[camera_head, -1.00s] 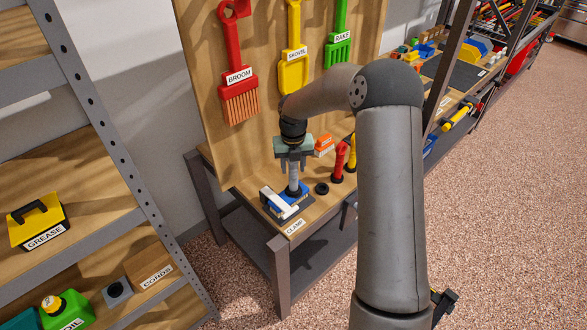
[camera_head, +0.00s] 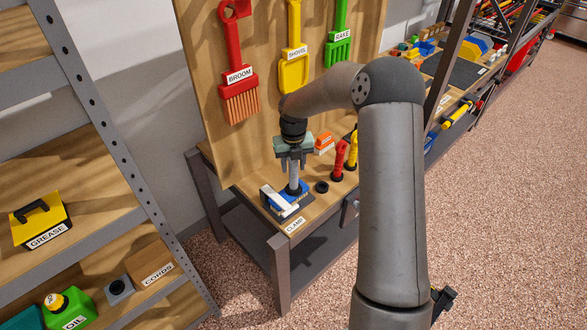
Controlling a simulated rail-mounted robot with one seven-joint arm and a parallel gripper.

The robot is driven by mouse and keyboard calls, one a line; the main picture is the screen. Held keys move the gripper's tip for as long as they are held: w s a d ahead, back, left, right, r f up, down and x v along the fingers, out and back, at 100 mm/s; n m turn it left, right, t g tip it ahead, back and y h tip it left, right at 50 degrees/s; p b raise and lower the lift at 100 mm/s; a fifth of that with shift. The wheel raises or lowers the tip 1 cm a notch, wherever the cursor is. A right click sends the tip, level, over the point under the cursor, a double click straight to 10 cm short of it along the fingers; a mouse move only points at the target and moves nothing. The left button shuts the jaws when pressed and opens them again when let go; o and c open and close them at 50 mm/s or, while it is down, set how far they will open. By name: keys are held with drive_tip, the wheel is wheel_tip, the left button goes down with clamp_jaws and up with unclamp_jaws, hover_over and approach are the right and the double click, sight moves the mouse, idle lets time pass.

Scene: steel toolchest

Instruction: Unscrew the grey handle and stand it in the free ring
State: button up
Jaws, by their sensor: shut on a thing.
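The grey handle (camera_head: 294,174) stands upright above a blue clamp block (camera_head: 292,199) at the near left end of the wooden bench. My gripper (camera_head: 294,161) points straight down and is shut on the handle's upper part. I cannot tell whether the handle's lower end is still joined to the block. A dark, empty ring (camera_head: 321,187) lies on the bench just right of the clamp. Right of it, a red handle (camera_head: 340,160) and a yellow handle (camera_head: 352,153) stand upright in dark rings.
A white-and-grey clamp bar (camera_head: 275,201) lies beside the block, near the CLAMP label (camera_head: 295,225). An orange box (camera_head: 324,143) stands behind the rings. A wooden backboard (camera_head: 262,145) with hanging tools rises behind. A shelf (camera_head: 95,220) stands at left.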

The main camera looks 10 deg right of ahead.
drive_tip(key=shift+s+f+p, duration=0.25)
drive_tip(key=shift+s+p, duration=0.1)
drive_tip(key=shift+p, duration=0.15)
drive_tip(key=shift+w+a+r+p, duration=0.1)
drive_tip(key=shift+w+r+p, duration=0.1)
drive_tip(key=shift+r+p, duration=1.4)
drive_tip(key=shift+r+b, duration=0.2)
drive_tip(key=shift+b, duration=0.1)
drive_tip(key=shift+r, duration=0.1)
wheel_tip(320, 180, up, 5)
drive_tip(key=p, duration=0.4)
drive_tip(key=shift+d+r+p, duration=0.2)
drive_tip(key=shift+d+p, duration=0.05)
drive_tip(key=shift+p, duration=0.05)
drive_tip(key=w+d+f, duration=0.1)
drive_tip(key=d+f, duration=0.1)
drive_tip(key=d, duration=0.1)
drive_tip(key=w+d+f, duration=0.1)
drive_tip(key=d+f, duration=0.1)
drive_tip(key=d, duration=0.2)
drive_tip(key=w+d+f+b, duration=0.1)
drive_tip(key=d+f, duration=0.1)
drive_tip(key=d, duration=0.1)
drive_tip(key=shift+d, duration=0.3)
drive_tip(key=shift+f, duration=0.2)
drive_tip(key=shift+f+b, duration=1.75)
drive_tip(key=shift+f, duration=1)
